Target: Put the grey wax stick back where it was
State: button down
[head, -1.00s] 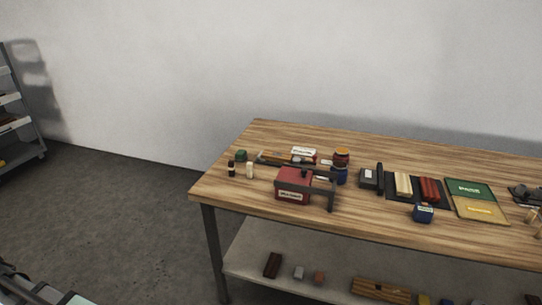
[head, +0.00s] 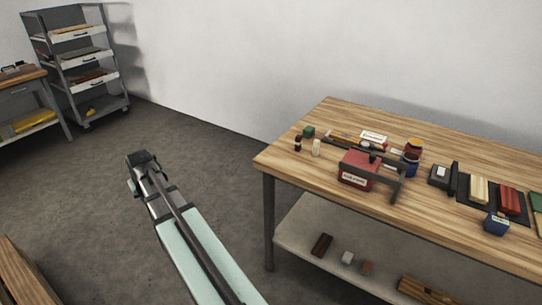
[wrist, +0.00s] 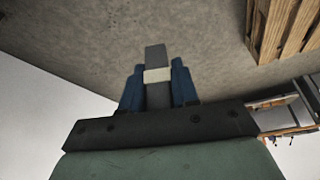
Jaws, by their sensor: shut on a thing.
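In the wrist view, my gripper (wrist: 157,68) has two blue fingers closed on the grey wax stick (wrist: 155,53). The stick is dark grey with a cream band around it and sticks out past the fingertips. Bare grey floor is behind it. In the head view my arm reaches up from the bottom, left of the wooden table (head: 300,180); the stick cannot be made out there.
The lower shelf (head: 300,222) holds a dark red block (head: 321,245) and small blocks. A grey rack (head: 85,65) stands far left. Floor between is clear.

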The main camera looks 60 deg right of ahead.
jog(key=s+d+r+m, duration=0.2)
jog(key=s+d, duration=0.6)
jog(key=d, duration=0.6)
jog(key=s+d+r+m+g+h, duration=0.1)
jog(key=s+d+r+m, duration=0.1)
jog(key=s+d, duration=0.6)
jog(key=s+d+r+m+h, duration=0.1)
jog(key=s+d, duration=0.7)
jog(key=d, duration=1.2)
jog(key=shift+d+r+m+g, duration=0.15)
jog(key=shift+r+m, duration=0.25)
jog(key=shift+m, duration=0.3)
jog(key=shift+r+m+g, duration=0.15)
jog(key=shift+r+m, duration=0.25)
jog(key=shift+m, duration=0.3)
jog(key=s+d+r+m+g+h, duration=0.1)
jog(key=s+d+r+m, duration=0.2)
jog(key=s+d, duration=0.5)
jog(key=s+d+r+m+g, duration=0.1)
jog(key=s+d+r+m, duration=0.15)
jog(key=s+d, duration=0.55)
jog(key=shift+s+a+f+m+g, duration=0.35)
jog(key=shift+f+m, duration=0.6)
jog(key=shift+f, duration=0.8)
jog(key=shift+s+a+f+m+g, duration=0.1)
jog(key=shift+s+f+m+g, duration=0.4)
jog(key=shift+f+m, duration=0.9)
jog(key=shift+s+a+f+m+g, duration=0.3)
jog(key=shift+s+f+m, duration=0.2)
jog(key=shift+f, duration=1.65)
